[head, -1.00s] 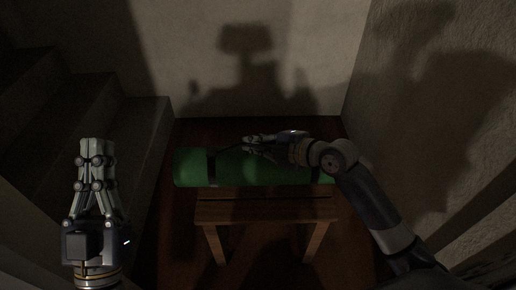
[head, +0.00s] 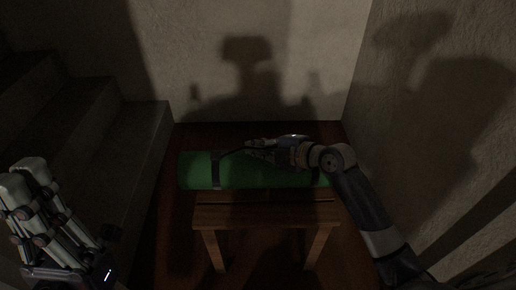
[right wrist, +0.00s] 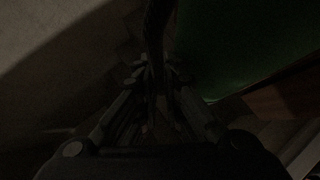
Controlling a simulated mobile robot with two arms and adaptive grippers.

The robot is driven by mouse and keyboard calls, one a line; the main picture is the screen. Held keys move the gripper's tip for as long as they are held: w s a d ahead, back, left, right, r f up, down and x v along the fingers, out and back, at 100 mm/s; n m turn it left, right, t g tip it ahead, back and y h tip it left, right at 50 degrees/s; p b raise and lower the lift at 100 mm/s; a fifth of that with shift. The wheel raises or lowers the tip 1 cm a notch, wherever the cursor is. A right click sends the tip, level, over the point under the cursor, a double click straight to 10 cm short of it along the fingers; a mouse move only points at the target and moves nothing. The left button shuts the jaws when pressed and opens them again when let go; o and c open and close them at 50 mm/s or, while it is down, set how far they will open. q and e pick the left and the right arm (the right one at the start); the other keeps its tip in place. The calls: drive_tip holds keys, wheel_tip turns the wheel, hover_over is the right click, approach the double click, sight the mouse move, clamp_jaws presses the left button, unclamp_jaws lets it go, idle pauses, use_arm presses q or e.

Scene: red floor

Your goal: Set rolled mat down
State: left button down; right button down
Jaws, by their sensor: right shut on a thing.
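The rolled mat (head: 255,176) is a green cylinder with dark bands, lying crosswise in the head view. It is level and overlaps the back part of a small wooden bench (head: 265,216); I cannot tell whether it touches the top. My right gripper (head: 255,147) is at the mat's upper side, shut on its dark strap (right wrist: 155,30). The right wrist view shows the strap running between the fingers (right wrist: 155,85), with the green mat (right wrist: 250,40) beside them. My left gripper (head: 22,170) is empty, its fingers together, at the far left.
Grey stairs (head: 75,130) rise on the left. A pale wall (head: 300,60) stands behind the bench and another wall (head: 430,130) is close on the right. The dark red floor (head: 170,240) shows around the bench. The light is dim.

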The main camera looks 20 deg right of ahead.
drive_tip(key=shift+r, duration=0.15)
drive_tip(key=c, duration=1.8)
unclamp_jaws()
drive_tip(key=shift+o, duration=0.2)
drive_tip(key=shift+s, duration=0.1)
